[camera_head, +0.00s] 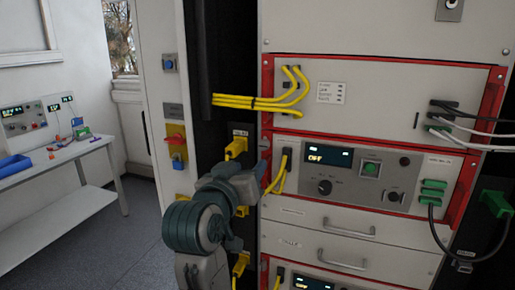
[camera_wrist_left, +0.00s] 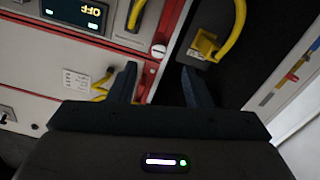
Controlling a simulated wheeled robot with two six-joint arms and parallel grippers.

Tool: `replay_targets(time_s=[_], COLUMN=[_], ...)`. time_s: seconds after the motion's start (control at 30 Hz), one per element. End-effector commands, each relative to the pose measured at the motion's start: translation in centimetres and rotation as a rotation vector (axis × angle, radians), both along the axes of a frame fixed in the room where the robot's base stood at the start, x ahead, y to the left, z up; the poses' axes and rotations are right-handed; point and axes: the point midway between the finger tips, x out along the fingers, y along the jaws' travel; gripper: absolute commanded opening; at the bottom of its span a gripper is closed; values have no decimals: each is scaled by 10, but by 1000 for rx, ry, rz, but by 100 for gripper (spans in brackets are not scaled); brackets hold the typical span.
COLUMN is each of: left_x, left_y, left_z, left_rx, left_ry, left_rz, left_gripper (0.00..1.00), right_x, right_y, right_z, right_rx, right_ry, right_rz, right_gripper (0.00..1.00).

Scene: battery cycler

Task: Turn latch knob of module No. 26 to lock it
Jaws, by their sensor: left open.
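The module (camera_head: 350,175) with a red frame sits in the rack in the head view; its display reads OFF. I cannot read a number 26 on it. A small silver latch knob (camera_wrist_left: 158,50) is on the red frame's edge in the left wrist view; a small round part in the head view (camera_head: 265,146) seems to be the same knob. My left gripper (camera_head: 248,172) is beside that edge. In the wrist view its two fingers (camera_wrist_left: 158,68) are open and empty, with the knob beyond the gap between the tips, apparently not touched. My right gripper is not in view.
A yellow plug (camera_head: 236,148) with its cable is on the dark strip left of the module, close to my gripper. Yellow cables (camera_head: 250,102) cross the panel above. Drawer handles (camera_head: 348,228) stick out below. A bench (camera_head: 60,170) stands at the far left.

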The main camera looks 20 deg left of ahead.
Motion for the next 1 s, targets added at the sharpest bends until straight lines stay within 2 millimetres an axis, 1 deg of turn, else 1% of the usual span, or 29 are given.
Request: replay_targets(time_s=[0.03, 0.1, 0.17, 0.27, 0.5, 0.6, 0.7, 0.8, 1.0], left_x=[-4, -3, 3, 19, 65, 81, 92, 99, 102], left_y=[0, 0, 0, 0, -2, -2, -3, -3, -3], left_z=[8, 12, 13, 13, 14, 13, 13, 11, 10], left_rx=[-6, -7, -7, -6, -6, -6, -7, -8, -8], left_ry=[-14, -20, -19, -16, -16, -16, -18, -19, -20], left_rz=[0, 0, 1, 2, 1, 1, 2, 2, 1], left_gripper=[45, 45, 45, 45, 45, 45, 45, 45, 45], right_x=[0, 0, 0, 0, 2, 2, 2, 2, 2], right_y=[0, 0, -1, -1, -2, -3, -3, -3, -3], right_z=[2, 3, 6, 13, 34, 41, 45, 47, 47], right_rx=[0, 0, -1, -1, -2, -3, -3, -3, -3], right_ry=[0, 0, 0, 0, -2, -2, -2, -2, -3], right_rz=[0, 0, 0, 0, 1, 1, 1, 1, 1], right_gripper=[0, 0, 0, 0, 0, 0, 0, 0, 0])
